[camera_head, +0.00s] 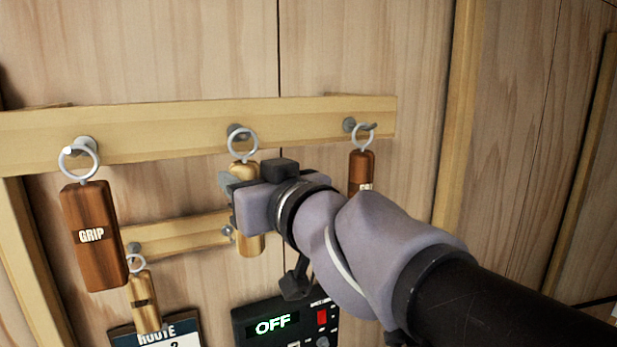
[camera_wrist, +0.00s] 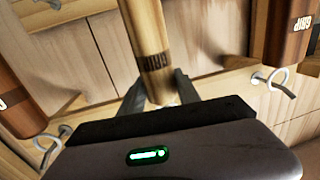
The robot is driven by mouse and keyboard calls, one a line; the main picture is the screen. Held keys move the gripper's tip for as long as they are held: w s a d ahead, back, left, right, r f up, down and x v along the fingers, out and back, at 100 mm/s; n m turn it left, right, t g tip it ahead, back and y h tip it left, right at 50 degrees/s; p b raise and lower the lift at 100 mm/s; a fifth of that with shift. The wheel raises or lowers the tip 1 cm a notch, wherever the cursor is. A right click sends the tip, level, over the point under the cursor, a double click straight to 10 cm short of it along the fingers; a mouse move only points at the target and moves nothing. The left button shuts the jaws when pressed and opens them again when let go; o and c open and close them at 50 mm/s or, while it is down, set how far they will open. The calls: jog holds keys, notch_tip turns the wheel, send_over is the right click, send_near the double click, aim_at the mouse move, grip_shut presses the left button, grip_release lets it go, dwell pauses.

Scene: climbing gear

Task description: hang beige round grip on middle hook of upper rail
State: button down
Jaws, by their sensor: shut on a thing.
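The beige round grip (camera_head: 249,245) hangs upright in front of the upper rail (camera_head: 190,127), with its metal ring up at the middle hook (camera_head: 236,131). The ring overlaps the hook in the head view; I cannot tell for sure whether it is around the hook. My gripper (camera_head: 236,183) is shut on the grip's body below the ring and hides part of it. In the wrist view the grip (camera_wrist: 150,45) stands between my fingers (camera_wrist: 160,88), its label facing the camera; its ring is out of that view.
A dark brown grip (camera_head: 92,235) hangs on the upper rail's left hook, and another brown grip (camera_head: 361,170) on its right hook, close beside my arm. Below, a lower rail (camera_head: 180,236) carries a small light grip (camera_head: 143,303). A black OFF panel (camera_head: 277,325) and a route sign (camera_head: 160,333) sit beneath.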

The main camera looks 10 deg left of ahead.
jog(key=c, duration=0.8)
grip_release()
jog(key=f+p+v, duration=0.1)
jog(key=p+v, duration=0.3)
jog(key=v, duration=1.2)
jog(key=w+d+f+m+t+h+b, duration=0.1)
jog(key=d+f+m+h+b, duration=0.4)
jog(key=f+b, duration=0.5)
jog(key=w+d+f+m+h+b, duration=0.25)
jog(key=d+f+b, duration=0.5)
jog(key=f, duration=0.55)
jog(key=w+d+f+m+t+h+b, duration=0.1)
jog(key=d+f+m+h+b, duration=0.4)
jog(key=f+b, duration=0.55)
jog(key=s+d+f+g+b, duration=0.1)
jog(key=s+f+g+b, duration=0.35)
jog(key=f, duration=0.85)
jog(key=s+d+f+g+b, duration=0.1)
jog(key=f+b, duration=0.7)
jog(key=f, duration=0.5)
jog(key=s+a+f+g+y+b, duration=0.1)
jog(key=s+a+f+g+b, duration=0.1)
jog(key=f, duration=0.4)
jog(key=s+a+f+g+y+b, duration=0.2)
jog(key=s+a+f+b, duration=0.2)
jog(key=f, duration=0.2)
jog(key=shift+s, duration=0.25)
